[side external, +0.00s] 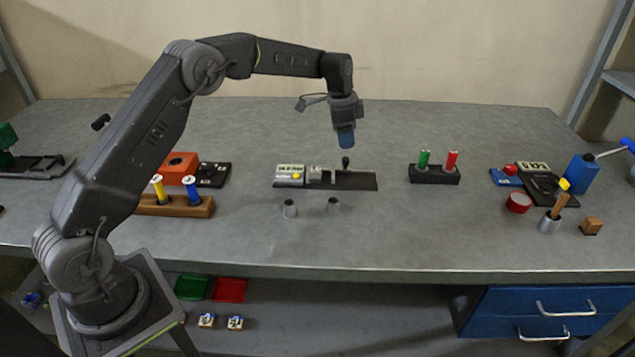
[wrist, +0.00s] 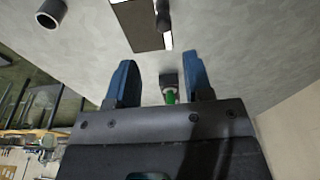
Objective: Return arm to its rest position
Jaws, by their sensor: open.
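My arm reaches over the bench from the left in the side external view. My gripper (side external: 346,140) hangs above the bench, pointing down, over the back right part of the grey device (side external: 291,173) with its dark base plate. Its blue fingers also show in the wrist view (wrist: 160,85), spread apart with nothing held between them. A small black knob (side external: 345,162) stands just below the fingertips, apart from them as far as I can tell.
A dark rack (side external: 434,175) with a green and a red cylinder stands to the right. A wooden rack (side external: 175,207) with a yellow and a blue cylinder stands left. Small metal cups (side external: 290,208) (side external: 333,206) sit in front. A blue container (side external: 581,173) stands far right. The bench's back is clear.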

